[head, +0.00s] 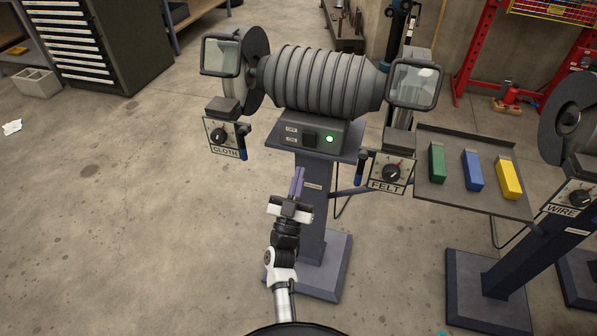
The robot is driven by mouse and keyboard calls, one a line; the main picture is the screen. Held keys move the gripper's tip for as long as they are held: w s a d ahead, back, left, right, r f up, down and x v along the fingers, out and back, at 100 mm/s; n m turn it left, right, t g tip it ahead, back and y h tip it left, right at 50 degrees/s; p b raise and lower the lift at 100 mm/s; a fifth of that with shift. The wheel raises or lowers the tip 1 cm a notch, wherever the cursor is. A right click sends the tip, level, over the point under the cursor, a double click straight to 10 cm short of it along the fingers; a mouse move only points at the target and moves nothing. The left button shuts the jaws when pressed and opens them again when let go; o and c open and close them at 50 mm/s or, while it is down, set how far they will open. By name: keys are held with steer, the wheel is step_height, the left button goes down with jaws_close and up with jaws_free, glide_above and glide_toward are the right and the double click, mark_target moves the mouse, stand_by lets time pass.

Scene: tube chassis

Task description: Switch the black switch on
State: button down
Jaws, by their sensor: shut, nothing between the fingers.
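The black switch (310,139) sits on the grey front panel of the bench grinder (325,85), beside small OFF and ON labels (291,134). A green light (329,139) glows just right of the switch. The switch is too small to tell which way it is tipped. My gripper (298,172) has its purple fingers shut and empty, pointing up the picture. Its tips show below the switch, apart from it, in front of the pedestal.
Knob boxes marked CLOTH (223,137) and FELT (389,172) flank the grinder. A tray (473,198) at right holds green, blue and yellow blocks. A second machine with a WIRE box (572,198) stands far right. The floor at left is mostly clear.

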steer(key=s+a+f+b, duration=0.1)
steer(key=s+f+b, duration=0.1)
steer(key=s+f, duration=0.2)
step_height(320, 180, down, 2)
steer(key=shift+f, duration=0.2)
steer(key=shift+a, duration=0.1)
